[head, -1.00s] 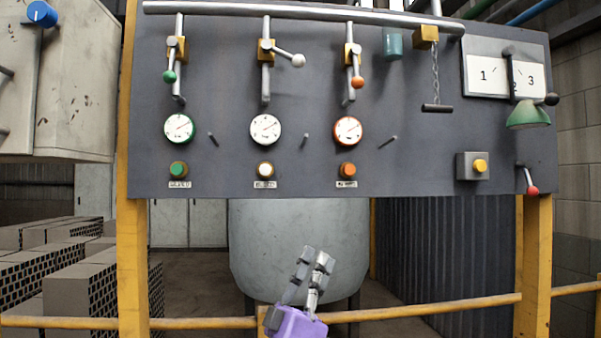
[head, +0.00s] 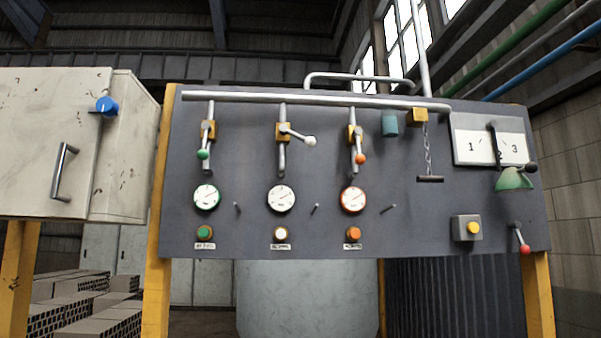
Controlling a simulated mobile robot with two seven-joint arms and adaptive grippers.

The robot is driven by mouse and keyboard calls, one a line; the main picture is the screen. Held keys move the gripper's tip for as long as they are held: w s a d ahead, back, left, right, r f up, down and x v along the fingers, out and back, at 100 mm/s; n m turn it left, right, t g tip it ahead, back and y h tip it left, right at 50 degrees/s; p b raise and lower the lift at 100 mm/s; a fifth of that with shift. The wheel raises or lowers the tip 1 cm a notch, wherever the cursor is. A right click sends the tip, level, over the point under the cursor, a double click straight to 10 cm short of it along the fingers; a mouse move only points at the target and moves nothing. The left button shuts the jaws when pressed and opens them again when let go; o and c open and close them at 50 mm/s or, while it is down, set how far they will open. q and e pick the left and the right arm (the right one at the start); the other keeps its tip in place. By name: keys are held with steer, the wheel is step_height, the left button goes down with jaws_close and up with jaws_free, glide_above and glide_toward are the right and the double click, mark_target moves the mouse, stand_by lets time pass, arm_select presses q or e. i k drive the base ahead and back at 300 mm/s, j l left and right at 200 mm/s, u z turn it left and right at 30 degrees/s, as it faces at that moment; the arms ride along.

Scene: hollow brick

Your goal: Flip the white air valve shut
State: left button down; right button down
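The white air valve is the middle of three valves on the grey panel. Its white-knobbed lever (head: 300,136) sticks out to the right, across its vertical pipe, from a brass body (head: 283,132). The green-knobbed lever (head: 204,146) on the left and the orange-knobbed lever (head: 358,149) on the right point down along their pipes. A white-faced gauge (head: 281,198) and a white button (head: 280,233) sit below the white valve. Neither of my grippers shows in the head view now.
The panel (head: 240,220) stands on yellow posts. A pull chain (head: 427,150), a numbered selector (head: 493,144), a yellow button (head: 473,228) and a red-knobbed lever (head: 522,240) are on its right side. A pale cabinet (head: 45,140) stands at left, with bricks (head: 90,310) below.

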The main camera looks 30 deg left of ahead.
mark_target(310, 141)
steer(key=i+l+u, duration=0.1)
steer(key=u, duration=0.25)
steer(key=l+u, duration=0.4)
steer(key=i+j, duration=0.05)
steer(key=j, duration=0.05)
